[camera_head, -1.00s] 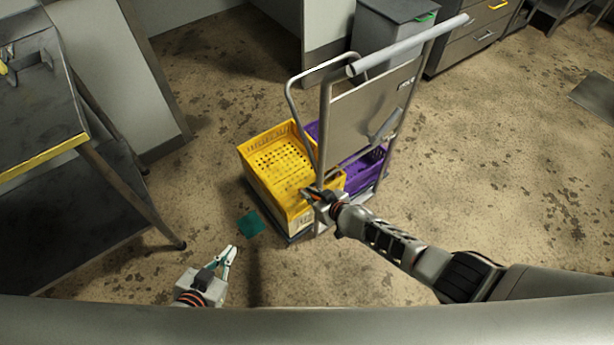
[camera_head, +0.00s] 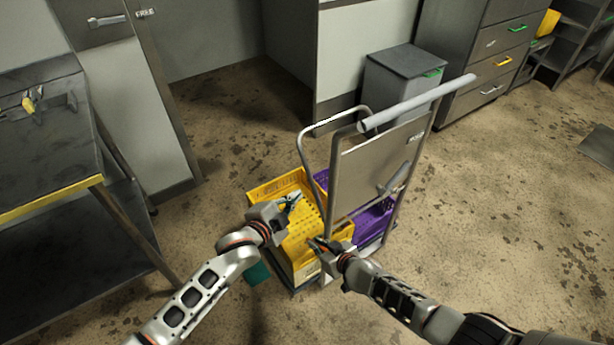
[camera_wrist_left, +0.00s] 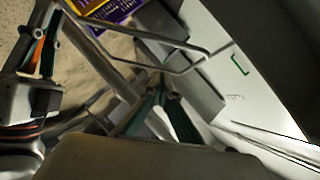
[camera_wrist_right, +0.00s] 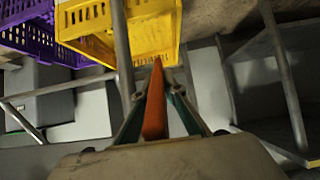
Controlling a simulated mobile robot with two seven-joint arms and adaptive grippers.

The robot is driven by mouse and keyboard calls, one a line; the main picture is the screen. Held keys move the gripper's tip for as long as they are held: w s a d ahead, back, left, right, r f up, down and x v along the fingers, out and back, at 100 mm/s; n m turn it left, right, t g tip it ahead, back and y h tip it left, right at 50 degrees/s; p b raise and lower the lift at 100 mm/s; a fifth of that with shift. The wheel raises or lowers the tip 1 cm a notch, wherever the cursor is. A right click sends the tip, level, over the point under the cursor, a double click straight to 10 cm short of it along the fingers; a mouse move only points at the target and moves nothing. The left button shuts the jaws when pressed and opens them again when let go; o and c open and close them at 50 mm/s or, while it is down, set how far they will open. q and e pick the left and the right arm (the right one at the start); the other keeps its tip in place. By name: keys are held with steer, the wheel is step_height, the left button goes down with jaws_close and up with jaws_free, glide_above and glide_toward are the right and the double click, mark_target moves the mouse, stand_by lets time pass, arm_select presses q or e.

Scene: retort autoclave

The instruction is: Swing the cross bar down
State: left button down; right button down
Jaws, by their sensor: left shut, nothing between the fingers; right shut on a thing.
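The cart (camera_head: 337,190) has an upright frame with a thick grey bar (camera_head: 418,103) across its top and a thinner bent tube (camera_head: 303,150) at its left side. I cannot tell for certain which one is the cross bar. My left gripper (camera_head: 293,200) is shut and empty above the yellow crate, left of the frame. In the left wrist view its fingertips (camera_wrist_left: 166,88) point toward the tubes, apparently without holding one. My right gripper (camera_head: 313,242) is at the near side of the cart, shut on a slim orange piece (camera_wrist_right: 155,104).
A yellow crate (camera_head: 262,190) and a purple crate (camera_head: 368,222) stand on the cart. A workbench (camera_head: 50,203) is at the left. A grey bin (camera_head: 395,88) and drawers (camera_head: 480,62) stand behind.

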arm_select(q)
glide_toward(309, 178)
steer(key=w+d+r, duration=0.2)
steer(key=w+d, duration=0.1)
steer(key=d, duration=0.2)
steer(key=shift+w+a+f, duration=0.2)
steer(key=shift+w, duration=0.25)
steer(key=shift+w+a+f, duration=0.2)
steer(key=shift+w, duration=0.2)
steer(key=shift+w+a+f, duration=0.15)
steer(key=shift+w+f, duration=0.15)
steer(key=shift+w, duration=0.15)
steer(key=shift+w+a+f, duration=0.2)
steer(key=shift+w+f, duration=0.1)
steer(key=shift+w, duration=0.1)
